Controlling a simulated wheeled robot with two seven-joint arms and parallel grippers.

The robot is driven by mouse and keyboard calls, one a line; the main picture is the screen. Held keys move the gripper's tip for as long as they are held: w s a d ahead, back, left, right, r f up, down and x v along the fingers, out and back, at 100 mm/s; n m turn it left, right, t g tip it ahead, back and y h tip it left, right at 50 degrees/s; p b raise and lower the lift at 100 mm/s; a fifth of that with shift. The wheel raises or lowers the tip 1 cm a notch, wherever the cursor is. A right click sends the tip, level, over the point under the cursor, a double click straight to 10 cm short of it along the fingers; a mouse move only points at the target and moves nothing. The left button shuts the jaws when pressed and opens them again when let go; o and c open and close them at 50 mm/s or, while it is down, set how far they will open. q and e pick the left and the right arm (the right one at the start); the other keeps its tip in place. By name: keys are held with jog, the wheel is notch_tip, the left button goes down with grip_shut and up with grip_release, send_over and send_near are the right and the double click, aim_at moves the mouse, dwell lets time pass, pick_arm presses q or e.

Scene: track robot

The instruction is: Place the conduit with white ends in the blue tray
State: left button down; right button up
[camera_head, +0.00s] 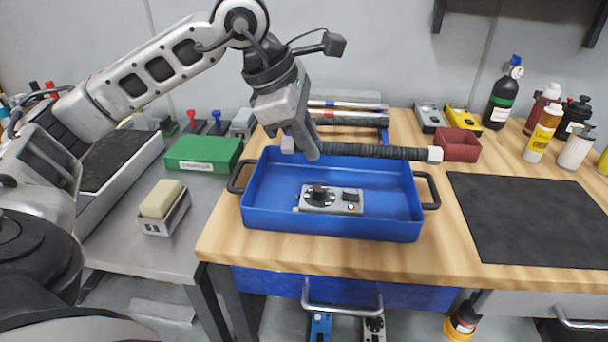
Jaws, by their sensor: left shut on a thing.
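The conduit (375,152) is a dark ribbed tube with white ends. It lies nearly level across the picture, over the back part of the blue tray (330,224). My left gripper (305,150) is shut on the conduit near its left end and hides a part of it. The conduit's right white end reaches past the tray's back right corner. The blue tray stands on the wooden bench and has dark side handles. A grey device with a black dial (331,199) lies inside it. My right gripper is not in view.
A dark red box (458,145) stands right of the conduit's end. A black mat (535,220) lies to the right, with several bottles behind it. A green box (204,154) and a sponge in a holder (162,206) are on the left metal table. More rods lie behind the tray.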

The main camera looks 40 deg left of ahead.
pick_arm(q)
jog(key=w+a+f, duration=0.2)
jog(key=w+a, duration=0.1)
jog(key=a, duration=0.1)
send_over(301, 176)
jog(key=s, duration=0.2)
jog(key=f, duration=0.5)
jog(key=shift+w+a+f, duration=0.1)
jog(key=shift+w+a, duration=0.1)
jog(key=shift+a, duration=0.05)
jog(key=f, duration=0.3)
jog(key=shift+w+a+f, duration=0.15)
jog(key=shift+a+f, duration=0.1)
jog(key=shift+f, duration=0.15)
